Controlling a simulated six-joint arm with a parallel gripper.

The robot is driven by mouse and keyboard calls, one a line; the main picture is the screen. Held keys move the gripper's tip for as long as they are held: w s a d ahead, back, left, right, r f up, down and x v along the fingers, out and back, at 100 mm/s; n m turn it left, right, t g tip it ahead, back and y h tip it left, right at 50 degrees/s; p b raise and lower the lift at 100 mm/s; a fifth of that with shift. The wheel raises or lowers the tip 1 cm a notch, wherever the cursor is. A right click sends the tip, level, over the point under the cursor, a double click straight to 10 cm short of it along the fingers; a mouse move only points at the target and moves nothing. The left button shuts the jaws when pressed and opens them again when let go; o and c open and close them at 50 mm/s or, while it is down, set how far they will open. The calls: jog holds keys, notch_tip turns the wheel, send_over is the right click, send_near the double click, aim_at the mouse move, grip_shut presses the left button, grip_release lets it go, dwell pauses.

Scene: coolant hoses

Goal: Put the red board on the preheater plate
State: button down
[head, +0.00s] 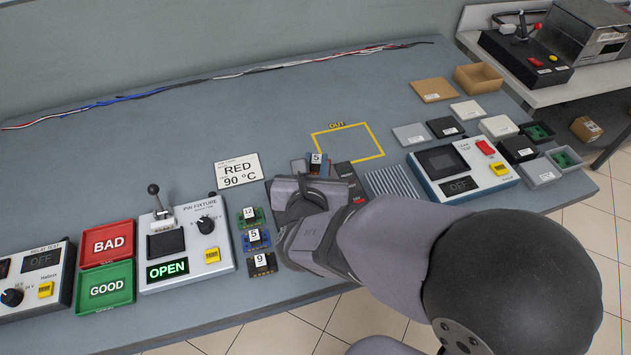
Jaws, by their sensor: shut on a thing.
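My gripper (318,174) is at the middle of the bench, pointing away from me, and is shut on a small board marked 5 (317,159). Only the far part of this board shows, and I cannot tell its colour surely. No other board in view is clearly red. A dark plate (279,190), perhaps the preheater plate, lies partly under my gripper and arm. I cannot tell whether the held board touches anything. Boards marked 12 (248,219), 5 (256,241) and 9 (262,264) lie in a column left of my arm.
A card reading RED 90 °C (239,171) lies left of my gripper. The yellow OUT frame (374,141) behind it is empty. A pin fixture (184,243) stands left, with BAD (107,241) and GOOD (107,289) trays. A ribbed plate (391,183) and tester (462,168) stand right.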

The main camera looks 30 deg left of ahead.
jog(key=shift+f, duration=3.1)
jog(key=shift+f+b, duration=0.25)
jog(key=shift+b, duration=0.15)
jog(key=c, duration=1.6)
grip_release()
jog(key=shift+r, duration=0.1)
jog(key=shift+r+p, duration=0.15)
jog(key=shift+p, duration=0.15)
jog(key=shift+s, duration=0.15)
jog(key=v, duration=1.1)
jog(key=shift+s+d+r+b, duration=0.15)
jog(key=shift+s+d+b, duration=0.05)
jog(key=shift+s+b, duration=0.15)
